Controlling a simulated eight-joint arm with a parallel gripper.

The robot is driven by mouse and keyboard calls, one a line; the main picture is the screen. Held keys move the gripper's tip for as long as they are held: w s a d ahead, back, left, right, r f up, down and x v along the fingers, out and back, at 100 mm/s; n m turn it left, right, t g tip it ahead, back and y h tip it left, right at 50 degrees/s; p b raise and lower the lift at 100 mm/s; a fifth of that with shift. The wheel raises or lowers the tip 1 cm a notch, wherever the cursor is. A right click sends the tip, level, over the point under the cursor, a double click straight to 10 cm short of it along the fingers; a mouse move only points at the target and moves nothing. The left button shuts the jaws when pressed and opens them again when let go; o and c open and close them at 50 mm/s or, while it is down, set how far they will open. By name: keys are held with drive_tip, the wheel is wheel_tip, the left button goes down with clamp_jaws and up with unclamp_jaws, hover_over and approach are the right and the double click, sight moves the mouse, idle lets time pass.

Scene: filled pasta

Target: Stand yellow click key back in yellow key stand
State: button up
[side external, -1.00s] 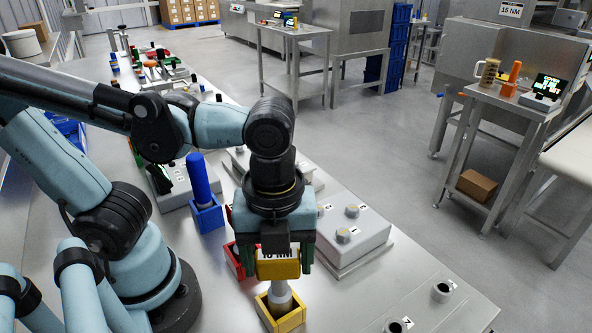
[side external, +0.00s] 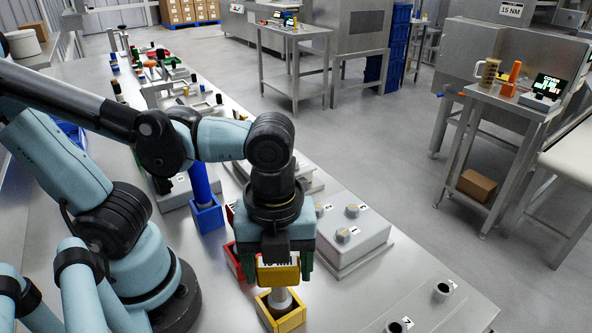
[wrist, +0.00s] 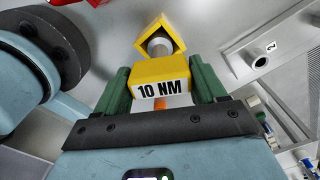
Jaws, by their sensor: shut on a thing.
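The yellow click key (side external: 278,273) has a yellow block head marked "10 NM" and a pale grey shaft below it. My gripper (side external: 278,259) is shut on the head from both sides and holds it upright. The yellow key stand (side external: 292,323) is an open square box on the table, directly below. The shaft's lower part overlaps the stand's opening; its tip is hidden, so I cannot tell how deep it sits. In the wrist view the key head (wrist: 158,90) is between the green fingers, with the stand (wrist: 143,36) beyond it around the pale shaft end.
A red stand (side external: 234,262) is close behind my gripper on the left. A blue stand (side external: 207,218) holds a blue key (side external: 200,184) farther back. A grey box with knobs (side external: 352,235) is at right. The table's front right is mostly clear, apart from small numbered sockets (side external: 442,291).

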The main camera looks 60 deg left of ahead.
drive_tip(key=shift+f, duration=0.15)
idle(0.3)
drive_tip(key=o, duration=1.3)
wheel_tip(320, 180, up, 12)
drive_tip(key=w+a+f+n+t, duration=0.3)
drive_tip(key=w+a+f+n, duration=0.1)
drive_tip(key=n, duration=0.8)
drive_tip(key=w+a+f+n+t, duration=0.4)
drive_tip(key=w+a+n, duration=0.3)
drive_tip(key=n, duration=0.5)
drive_tip(key=shift+w+a+f, duration=0.25)
drive_tip(key=shift+a, duration=0.75)
